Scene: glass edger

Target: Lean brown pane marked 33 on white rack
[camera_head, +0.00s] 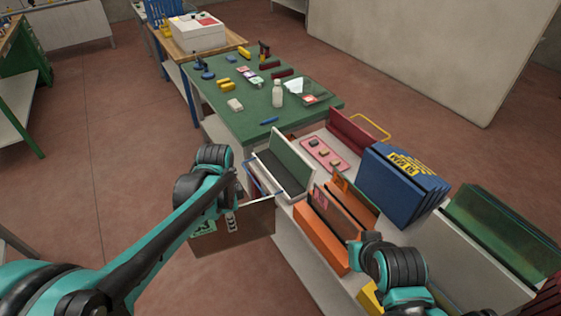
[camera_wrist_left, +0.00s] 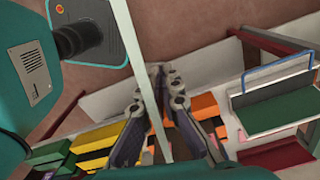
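The brown pane (camera_head: 250,228) hangs in the air left of the white bench, with a green-and-white label on its lower left whose number I cannot read. My left gripper (camera_head: 231,219) is shut on it; in the left wrist view the pane shows edge-on as a pale strip (camera_wrist_left: 137,48) running between the two fingers (camera_wrist_left: 166,135). The white rack (camera_head: 262,177) with a green panel stands just right of and beyond the pane; it also shows at the right of the left wrist view (camera_wrist_left: 252,128). My right arm is at the lower right, and its fingers are hidden.
An orange rack (camera_head: 318,240) with brown panes, a blue rack (camera_head: 400,187) and a green rack (camera_head: 500,230) stand right of the white rack. A pink tray (camera_head: 318,146) lies behind. The green table (camera_head: 250,118) holds a bottle and small items.

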